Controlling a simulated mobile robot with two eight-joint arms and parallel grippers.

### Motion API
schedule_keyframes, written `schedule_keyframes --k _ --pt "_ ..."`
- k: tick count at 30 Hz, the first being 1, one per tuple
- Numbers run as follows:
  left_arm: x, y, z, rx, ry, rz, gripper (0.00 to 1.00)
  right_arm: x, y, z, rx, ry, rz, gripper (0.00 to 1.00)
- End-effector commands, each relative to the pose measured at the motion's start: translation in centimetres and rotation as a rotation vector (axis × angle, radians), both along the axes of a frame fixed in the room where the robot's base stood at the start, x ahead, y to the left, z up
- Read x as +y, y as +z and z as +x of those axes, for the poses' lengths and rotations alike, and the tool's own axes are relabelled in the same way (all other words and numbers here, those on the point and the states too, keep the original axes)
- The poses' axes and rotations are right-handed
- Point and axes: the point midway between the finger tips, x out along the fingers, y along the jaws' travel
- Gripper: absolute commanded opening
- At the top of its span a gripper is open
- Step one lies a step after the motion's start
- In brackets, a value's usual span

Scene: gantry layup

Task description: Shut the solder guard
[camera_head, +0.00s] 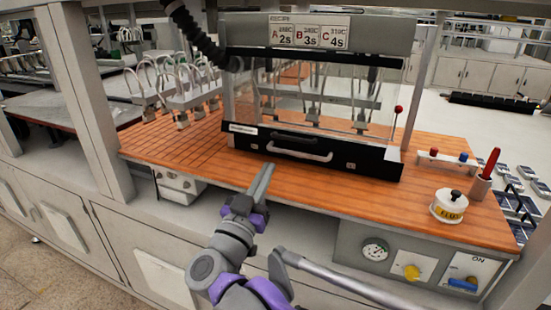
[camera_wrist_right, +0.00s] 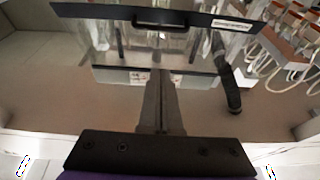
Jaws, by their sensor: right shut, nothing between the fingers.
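The solder guard (camera_head: 345,115) is a clear panel with a black lower bar, a dark handle (camera_head: 295,137) and a white label. It hangs across the front of the solder station, with its bar low near the black front. I cannot tell if it is fully down. In the right wrist view, the guard's bar (camera_wrist_right: 100,12) and dark handle (camera_wrist_right: 160,18) are at the top. My right gripper (camera_head: 267,167) is shut and empty, in front of and below the guard, its fingers pointing at the station. It also shows in the right wrist view (camera_wrist_right: 160,75). My left gripper is out of view.
A light handle (camera_head: 300,154) sits on the black front below the bar. A flux jar (camera_head: 449,206), a red-handled tool in a holder (camera_head: 485,175) and a red-knobbed lever (camera_head: 398,109) are to the right. Hanging racks (camera_head: 165,85) stand left. The wooden bench (camera_head: 370,198) is mostly clear in front.

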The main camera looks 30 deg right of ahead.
Motion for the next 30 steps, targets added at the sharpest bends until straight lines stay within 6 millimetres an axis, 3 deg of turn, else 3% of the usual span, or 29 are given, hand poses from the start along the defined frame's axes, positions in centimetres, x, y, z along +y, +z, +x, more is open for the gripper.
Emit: schedule_keyframes --k 13,15,21,30 --pt "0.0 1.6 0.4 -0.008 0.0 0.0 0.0 -6.7 3.0 5.7 -0.002 -0.005 -0.001 0.0" --pt "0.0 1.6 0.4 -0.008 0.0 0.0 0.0 -7.5 2.2 6.4 -0.001 -0.004 -0.001 0.0" --pt "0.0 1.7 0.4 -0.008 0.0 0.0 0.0 -8.8 1.2 7.6 -0.002 -0.002 -0.001 0.0" --pt "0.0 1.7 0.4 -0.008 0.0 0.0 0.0 -9.0 0.9 7.9 -0.001 0.0 -0.001 0.0"
